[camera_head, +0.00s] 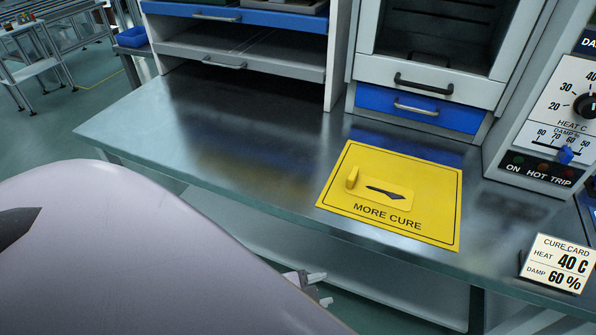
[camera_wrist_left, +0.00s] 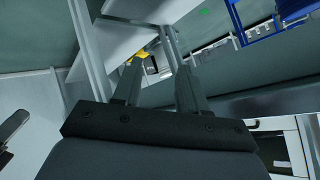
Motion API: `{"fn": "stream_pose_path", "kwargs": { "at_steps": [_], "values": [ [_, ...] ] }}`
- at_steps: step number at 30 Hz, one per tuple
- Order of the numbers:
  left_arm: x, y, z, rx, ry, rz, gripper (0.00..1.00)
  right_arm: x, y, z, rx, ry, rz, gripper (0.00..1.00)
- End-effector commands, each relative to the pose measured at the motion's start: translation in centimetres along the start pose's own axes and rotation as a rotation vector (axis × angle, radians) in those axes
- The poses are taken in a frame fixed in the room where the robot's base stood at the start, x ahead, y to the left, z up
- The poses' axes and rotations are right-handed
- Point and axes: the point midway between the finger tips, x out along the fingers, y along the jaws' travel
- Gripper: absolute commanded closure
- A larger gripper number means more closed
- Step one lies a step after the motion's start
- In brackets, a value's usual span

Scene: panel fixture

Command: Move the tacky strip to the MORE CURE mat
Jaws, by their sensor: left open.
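The yellow MORE CURE mat (camera_head: 440,205) lies flat on the metal bench. On it lies a small yellow piece (camera_head: 408,200) with a dark elongated mark and a raised yellow tab at its left end; it looks like the tacky strip, but I cannot tell how sticky it is. My left gripper (camera_head: 316,288) is low in the head view, in front of the bench edge and apart from the mat, partly hidden by my own arm. In the left wrist view the gripper (camera_wrist_left: 162,75) has its two fingers apart with nothing visibly held. My right gripper does not show.
The metal bench (camera_head: 230,140) is clear left of the mat. A cabinet with a blue drawer (camera_head: 420,108) stands behind the mat. A control panel (camera_head: 560,130) and a cure card (camera_head: 557,263) reading 40 C and 60 % are at the right.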

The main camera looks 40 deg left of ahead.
Motion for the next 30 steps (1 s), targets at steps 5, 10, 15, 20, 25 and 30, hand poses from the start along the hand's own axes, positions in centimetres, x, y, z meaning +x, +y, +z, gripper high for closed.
{"fn": "stream_pose_path", "kwargs": {
  "at_steps": [5, 10, 15, 20, 25, 30],
  "values": [
    [-1.0, 1.4, 3.5, -0.442, 0.007, -0.016, 0.58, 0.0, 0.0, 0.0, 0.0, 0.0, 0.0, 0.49],
    [-1.4, 1.6, 4.8, -0.607, 0.014, -0.032, 0.58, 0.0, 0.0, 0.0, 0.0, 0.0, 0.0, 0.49],
    [-1.5, 1.6, 4.8, -0.62, 0.015, -0.033, 0.58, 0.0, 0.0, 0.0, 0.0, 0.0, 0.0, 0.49],
    [-1.7, 1.4, 4.5, -0.617, 0.015, -0.032, 0.58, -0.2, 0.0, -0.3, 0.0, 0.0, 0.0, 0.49],
    [-3.0, 0.5, 3.1, -0.615, 0.015, -0.032, 0.58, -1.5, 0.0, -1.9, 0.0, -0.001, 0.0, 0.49],
    [-3.3, 0.3, 2.8, -0.615, 0.016, -0.032, 0.58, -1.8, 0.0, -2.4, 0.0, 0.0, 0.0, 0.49]
  ]
}}
